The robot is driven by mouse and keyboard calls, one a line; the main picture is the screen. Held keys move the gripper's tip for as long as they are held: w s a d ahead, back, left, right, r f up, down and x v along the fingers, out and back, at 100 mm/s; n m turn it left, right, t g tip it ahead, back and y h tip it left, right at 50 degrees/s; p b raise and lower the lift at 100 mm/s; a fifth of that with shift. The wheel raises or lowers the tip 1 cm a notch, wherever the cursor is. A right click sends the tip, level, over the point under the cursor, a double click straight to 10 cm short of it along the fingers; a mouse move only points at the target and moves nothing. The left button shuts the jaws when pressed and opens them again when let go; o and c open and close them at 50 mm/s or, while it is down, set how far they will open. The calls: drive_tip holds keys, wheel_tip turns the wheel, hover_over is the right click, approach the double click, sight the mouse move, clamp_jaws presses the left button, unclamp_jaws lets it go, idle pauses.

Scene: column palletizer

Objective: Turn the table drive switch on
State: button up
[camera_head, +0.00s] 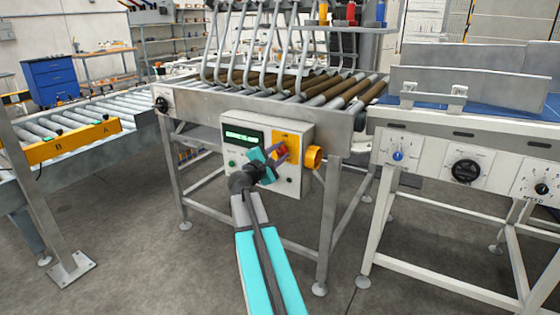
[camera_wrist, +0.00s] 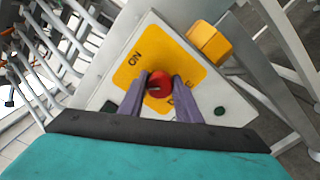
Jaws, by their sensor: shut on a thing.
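The table drive switch, a red knob (camera_wrist: 159,84), sits on a yellow plate (camera_wrist: 186,57) on the white control box (camera_head: 301,181) at the roller table. The plate is marked ON at its upper left in the wrist view; a second label at the lower right is mostly hidden by a finger. My gripper (camera_wrist: 160,79) has its two purple fingers on either side of the knob, shut on it. I cannot tell for sure which position the knob points to.
A yellow-orange knob (camera_head: 314,157) sticks out from the box's right side. A green-lit display (camera_head: 243,136) is on its left. A white cabinet (camera_head: 463,163) with several dials stands at right. A roller conveyor (camera_head: 85,122) is at left. Open floor lies in front.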

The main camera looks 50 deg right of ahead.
drive_tip(key=m+b, duration=0.5)
drive_tip(key=b, duration=0.2)
drive_tip(key=shift+f+m, duration=0.35)
drive_tip(key=shift+m, duration=0.05)
drive_tip(key=m+b, duration=0.3)
drive_tip(key=shift+r, duration=0.15)
drive_tip(key=o, duration=1.1)
drive_tip(key=shift+r, duration=0.1)
drive_tip(key=shift+c, duration=0.2)
drive_tip(key=p+v, duration=0.2)
drive_tip(key=v, duration=1.2)
